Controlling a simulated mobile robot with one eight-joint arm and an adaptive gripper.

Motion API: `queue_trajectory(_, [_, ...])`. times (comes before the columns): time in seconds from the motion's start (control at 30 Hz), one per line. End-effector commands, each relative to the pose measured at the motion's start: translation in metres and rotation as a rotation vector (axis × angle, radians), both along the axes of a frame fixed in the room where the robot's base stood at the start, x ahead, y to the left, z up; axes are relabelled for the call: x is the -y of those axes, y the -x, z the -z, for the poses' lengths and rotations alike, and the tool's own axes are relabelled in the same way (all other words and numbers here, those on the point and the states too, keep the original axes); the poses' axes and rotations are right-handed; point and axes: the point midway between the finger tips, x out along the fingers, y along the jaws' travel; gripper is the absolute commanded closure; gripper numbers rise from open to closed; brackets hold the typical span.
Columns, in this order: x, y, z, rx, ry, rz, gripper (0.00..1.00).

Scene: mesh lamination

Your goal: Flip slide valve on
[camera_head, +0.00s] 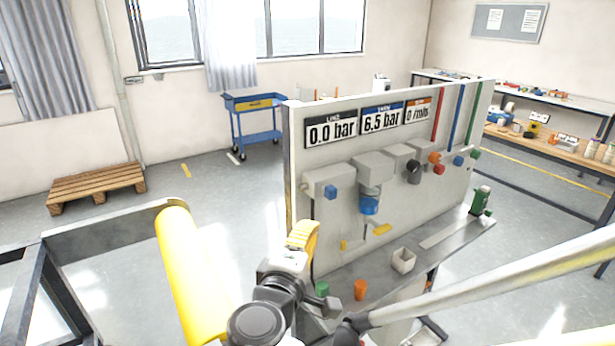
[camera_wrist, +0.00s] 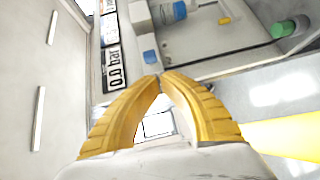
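An upright grey panel (camera_head: 390,122) carries a row of grey valve and filter blocks. A block (camera_head: 322,180) at its left end has a blue knob (camera_head: 331,191); a yellow lever (camera_head: 380,229) sits lower, near the blue filter bowl (camera_head: 369,204). I cannot tell which part is the slide valve. My gripper (camera_head: 303,234), with yellow fingers, is in front of the panel's lower left. In the wrist view, my gripper's fingertips (camera_wrist: 158,77) meet with nothing held between them. The blue knob (camera_wrist: 150,57) shows just beyond the tips; contact is not visible.
Displays read 0.0 bar (camera_head: 331,131), 6.5 bar (camera_head: 382,119) and 0 flow (camera_head: 418,110). A pallet (camera_head: 96,187) lies left.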

Motion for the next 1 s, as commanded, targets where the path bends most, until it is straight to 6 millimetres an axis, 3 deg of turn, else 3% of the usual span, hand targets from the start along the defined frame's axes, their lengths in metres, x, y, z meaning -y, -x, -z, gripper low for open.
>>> queue_trajectory(0.1, [-0.025, 0.004, -0.013, 0.056, 0.051, -0.038, 1.0])
queue_trajectory(0.2, [-0.032, 0.006, -0.017, 0.078, 0.069, -0.049, 1.0])
queue_trajectory(0.63, [-0.031, 0.001, -0.016, 0.08, 0.072, -0.048, 1.0])
queue_trajectory(0.77, [-0.027, -0.016, -0.015, 0.08, 0.072, -0.045, 1.0])
queue_trajectory(1.0, [-0.016, -0.067, -0.015, 0.079, 0.071, -0.044, 1.0])
